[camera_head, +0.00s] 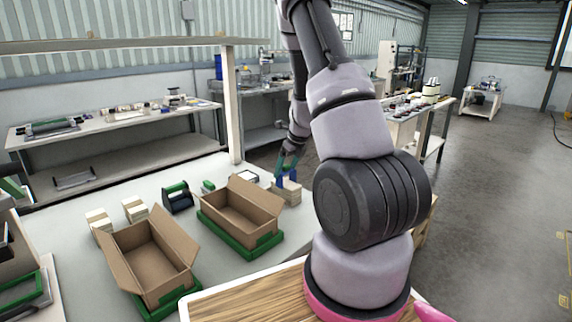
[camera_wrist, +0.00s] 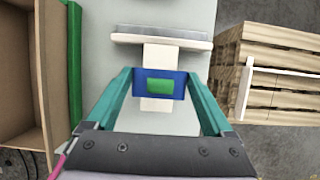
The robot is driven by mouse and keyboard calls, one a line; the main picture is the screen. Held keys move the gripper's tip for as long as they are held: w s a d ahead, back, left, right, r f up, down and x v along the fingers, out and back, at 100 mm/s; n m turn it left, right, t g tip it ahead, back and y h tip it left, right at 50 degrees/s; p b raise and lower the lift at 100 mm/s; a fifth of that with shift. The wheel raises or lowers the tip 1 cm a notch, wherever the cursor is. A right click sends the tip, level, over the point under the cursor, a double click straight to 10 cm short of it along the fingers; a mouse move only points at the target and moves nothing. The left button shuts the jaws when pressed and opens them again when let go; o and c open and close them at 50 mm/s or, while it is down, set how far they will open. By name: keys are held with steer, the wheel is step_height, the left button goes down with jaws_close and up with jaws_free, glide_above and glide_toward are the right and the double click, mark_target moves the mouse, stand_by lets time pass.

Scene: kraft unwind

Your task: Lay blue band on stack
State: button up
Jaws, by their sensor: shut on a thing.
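My gripper (camera_wrist: 159,84) has teal fingers shut on the two ends of a blue band (camera_wrist: 174,74) with a green patch in its middle. In the head view my gripper (camera_head: 289,162) points down over the far right part of the white table, with the blue band (camera_head: 281,177) between its fingers. A small pale tan stack (camera_head: 291,193) stands just below and beside the band. In the wrist view a cream piece (camera_wrist: 159,54) shows beyond and behind the band, which covers part of it. I cannot tell whether the band touches the stack.
Two open cardboard boxes (camera_head: 152,262) (camera_head: 243,212) sit in green trays left of my gripper. Pale block stacks (camera_head: 134,210) and a dark green-topped device (camera_head: 177,198) stand behind them. In the wrist view slatted wood (camera_wrist: 265,60) lies right of the table edge.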

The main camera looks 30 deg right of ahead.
mark_target(285, 182)
steer(key=shift+f, duration=2.15)
steer(key=shift+f, duration=0.15)
steer(key=o, duration=0.9)
steer(key=shift+c, duration=0.2)
steer(key=v, duration=1.1)
